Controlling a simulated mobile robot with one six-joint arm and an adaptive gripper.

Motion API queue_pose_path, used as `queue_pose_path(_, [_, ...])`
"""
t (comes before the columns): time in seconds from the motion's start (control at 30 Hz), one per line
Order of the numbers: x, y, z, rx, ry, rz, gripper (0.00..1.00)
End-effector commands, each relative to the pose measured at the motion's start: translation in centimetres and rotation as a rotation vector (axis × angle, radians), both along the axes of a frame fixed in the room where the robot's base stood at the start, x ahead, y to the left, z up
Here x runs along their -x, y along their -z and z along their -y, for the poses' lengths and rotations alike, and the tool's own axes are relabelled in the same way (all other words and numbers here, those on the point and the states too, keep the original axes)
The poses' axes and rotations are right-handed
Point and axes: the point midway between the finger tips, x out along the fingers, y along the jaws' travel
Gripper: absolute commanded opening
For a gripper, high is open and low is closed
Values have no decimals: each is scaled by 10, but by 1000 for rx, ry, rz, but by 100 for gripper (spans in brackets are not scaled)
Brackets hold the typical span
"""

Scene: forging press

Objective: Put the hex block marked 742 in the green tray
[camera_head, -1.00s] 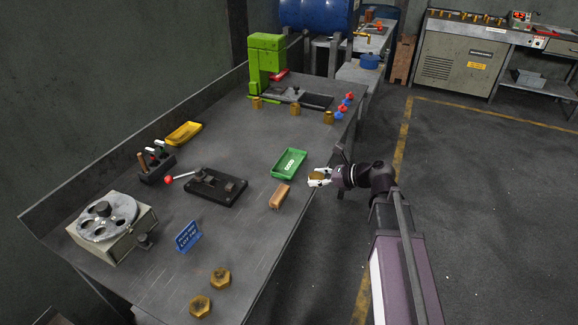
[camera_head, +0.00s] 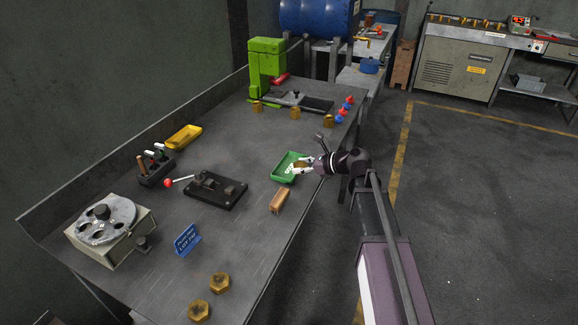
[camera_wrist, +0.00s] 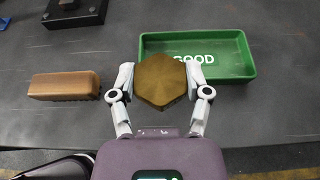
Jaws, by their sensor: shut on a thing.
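My gripper (camera_wrist: 160,84) is shut on a brass hex block (camera_wrist: 160,80), with a white finger on either side of it. No number can be read on the block's visible face. The green tray (camera_wrist: 246,58), with the word GOOD in white on its floor, lies just beyond the block in the wrist view, and the block covers part of its near left side. In the head view my gripper (camera_head: 307,166) is at the right side of the green tray (camera_head: 280,177), and the held block is small there. I cannot tell whether the block is over the rim.
A black fixture (camera_head: 217,190) with a red-knobbed lever stands to the left. Two brass hex blocks (camera_head: 219,282) lie at the near edge, and several brass pieces (camera_head: 295,113) stand near the green press (camera_head: 266,60).

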Motion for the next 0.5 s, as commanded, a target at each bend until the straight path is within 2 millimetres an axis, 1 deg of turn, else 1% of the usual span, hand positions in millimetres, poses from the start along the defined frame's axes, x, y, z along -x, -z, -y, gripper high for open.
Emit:
queue_pose_path(0.03, [-12,2,-7,-1,-1,0,1])
queue_pose_path(0.2, [-35,4,-23,-1,-1,0,1])
queue_pose_path(0.33, [-44,5,-30,-1,0,0,1])
queue_pose_path(0.5, [-47,5,-32,0,0,-1,1])
